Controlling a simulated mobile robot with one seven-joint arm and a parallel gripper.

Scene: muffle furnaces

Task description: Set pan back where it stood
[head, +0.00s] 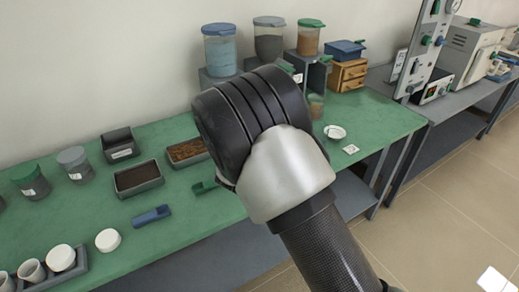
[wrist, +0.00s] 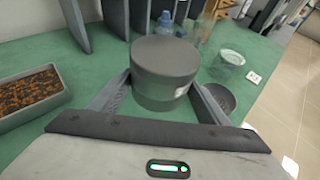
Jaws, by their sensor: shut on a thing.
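In the wrist view, my gripper (wrist: 161,86) has its two fingers on either side of a round jar (wrist: 164,66) with a dark grey lid and is shut on it. The jar looks upright; whether its base touches the green bench top (wrist: 60,140) is hidden. A small dark grey round bowl or pan (wrist: 220,96) lies just right of the right finger, partly hidden by it. A pale round dish (wrist: 232,57) sits farther back; it also shows in the head view (head: 335,131). I cannot tell which of these is the task's pan. My arm hides the gripper in the head view.
A tray of brown granules (wrist: 30,92) lies left of the gripper. Grey upright panels (wrist: 115,18) and a blue-capped bottle (wrist: 165,24) stand behind the jar. A white card (wrist: 253,77) lies near the dish. A blue scoop (head: 151,215) lies on the bench.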

